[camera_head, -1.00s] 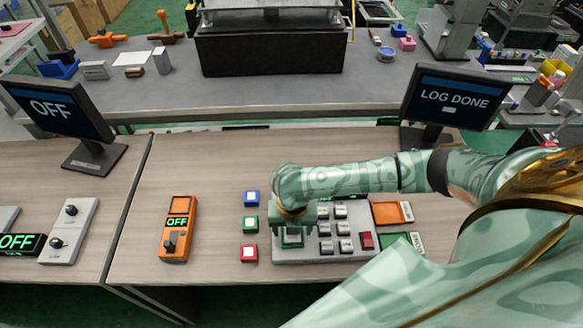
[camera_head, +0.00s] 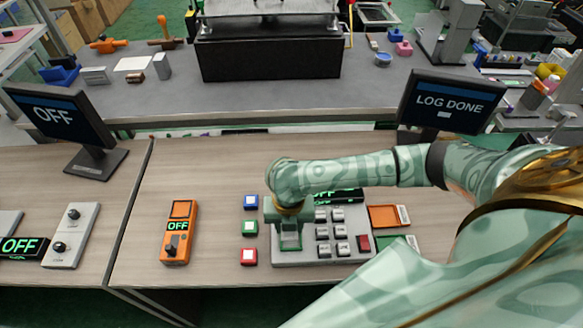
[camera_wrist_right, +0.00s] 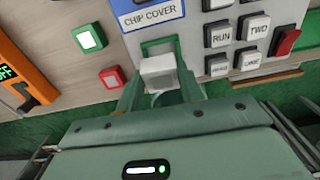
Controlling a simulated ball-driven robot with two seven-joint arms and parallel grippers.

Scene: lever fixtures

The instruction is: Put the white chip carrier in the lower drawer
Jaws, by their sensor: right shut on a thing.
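My right gripper (camera_wrist_right: 160,88) is shut on a small white block in the right wrist view, which looks like the white chip carrier (camera_wrist_right: 158,70). The block is in front of a green-framed opening (camera_wrist_right: 148,48) below the CHIP COVER label (camera_wrist_right: 150,12). I cannot tell whether it is clear of the opening. In the head view my right gripper (camera_head: 290,225) is over the left end of the grey key panel (camera_head: 313,257), and the block is hard to make out. No part is clearly recognisable as the lower drawer. My left gripper is not in view.
Blue, green and red buttons (camera_head: 249,228) stand left of the panel, then an orange switch box (camera_head: 179,232). An orange tray (camera_head: 384,216) and a partly hidden green piece (camera_head: 411,240) are to the right. Two monitors stand behind; one (camera_head: 450,101) reads LOG DONE.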

